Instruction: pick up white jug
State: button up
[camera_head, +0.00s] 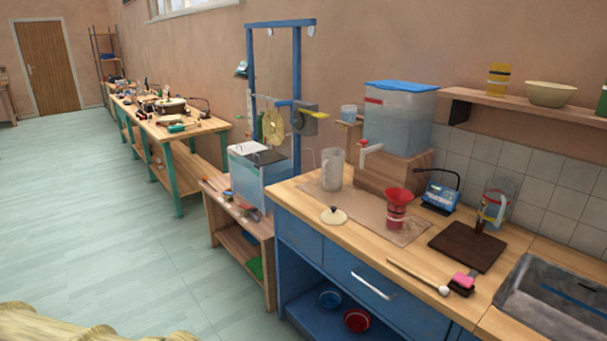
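A whitish, partly see-through jug (332,169) stands upright at the left end of the blue counter's wooden top (296,209). It is left of the wooden block (392,183) that carries a large clear water tank (398,120). The tank's white tap (370,149) is close to the jug's right in the picture. A second clear jug (494,205) with red and blue inside or behind it stands farther right, near the tiles. My gripper is not in view.
A pale lid (333,215), a red funnel-like cup (397,206), a blue device (440,194), a dark board (467,246) and a mallet (420,277) lie or stand on the counter. A sink (555,302) is at right. Open floor (120,250) spreads left.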

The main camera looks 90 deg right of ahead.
aim_at(333, 158)
jog(key=u, duration=0.05)
jog(key=k, duration=0.85)
jog(key=z, duration=1.7)
